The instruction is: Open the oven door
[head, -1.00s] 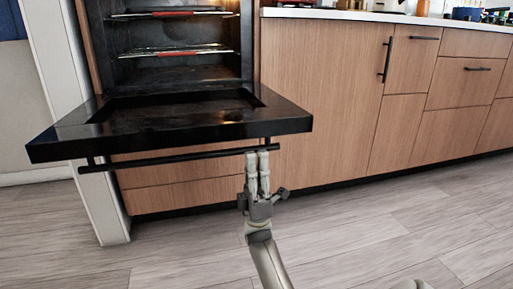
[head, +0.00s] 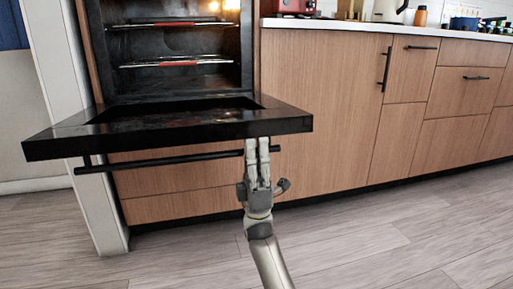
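The black oven door (head: 190,140) is folded down and lies about level in front of the oven cavity (head: 170,75), which is open to view. Its bar handle (head: 165,162) hangs below the door's front edge. My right gripper (head: 257,144) is below the right part of the door, pointing up. Its two fingers are close together with nothing seen between them. They cross in front of the handle near its right end, with the tips at the door's front lower edge. I cannot tell whether they touch it. My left gripper is out of view.
Two oven racks (head: 180,61) with red front strips are inside the cavity. Wooden cabinets (head: 325,105) with dark handles stand to the right under a white countertop (head: 340,25). A white wall end (head: 70,110) is at the left. The wooden floor (head: 370,240) in front is clear.

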